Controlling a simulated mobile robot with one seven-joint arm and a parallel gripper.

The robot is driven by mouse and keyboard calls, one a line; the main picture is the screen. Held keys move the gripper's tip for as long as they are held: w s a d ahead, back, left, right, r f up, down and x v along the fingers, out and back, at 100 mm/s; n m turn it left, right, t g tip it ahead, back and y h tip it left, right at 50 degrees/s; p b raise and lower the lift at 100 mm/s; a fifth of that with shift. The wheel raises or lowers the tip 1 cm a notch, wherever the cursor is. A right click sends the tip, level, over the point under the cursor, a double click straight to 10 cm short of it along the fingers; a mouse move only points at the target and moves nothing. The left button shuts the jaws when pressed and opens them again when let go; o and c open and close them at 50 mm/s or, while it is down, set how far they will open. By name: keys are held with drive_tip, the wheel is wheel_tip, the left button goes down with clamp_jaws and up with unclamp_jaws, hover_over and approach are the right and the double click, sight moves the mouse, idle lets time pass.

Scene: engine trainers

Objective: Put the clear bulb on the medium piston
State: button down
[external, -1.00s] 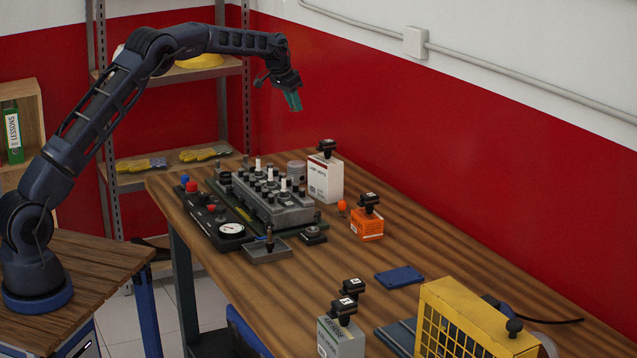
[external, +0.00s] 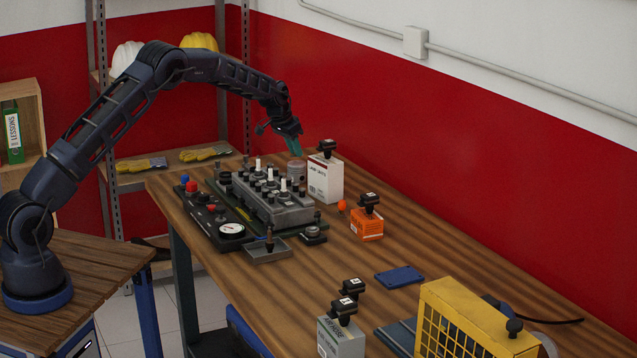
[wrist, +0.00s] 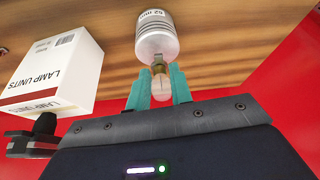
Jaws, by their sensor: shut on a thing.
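My gripper (external: 294,148) has teal fingers pointing down, just above a grey metal piston (external: 296,168) at the far end of the bench. In the wrist view, my gripper (wrist: 159,90) is shut on a small clear bulb (wrist: 159,84) with a brass-coloured base. I cannot tell whether the base touches the piston. In the external view the bulb is too small and covered to make out.
A white lamp units box (external: 325,180) with a black knob on top stands close beside the piston; it also shows in the wrist view (wrist: 58,75). A grey engine block (external: 272,200) lies in front. An orange box (external: 367,224) stands nearer. The red wall is behind.

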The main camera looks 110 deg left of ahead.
drive_tip(key=shift+f, duration=1.05)
drive_tip(key=shift+f, duration=0.1)
drive_tip(key=c, duration=1.3)
unclamp_jaws()
drive_tip(key=shift+o, duration=0.2)
drive_tip(key=v, duration=1.2)
drive_tip(key=shift+w+r, duration=0.1)
drive_tip(key=shift+r, duration=0.1)
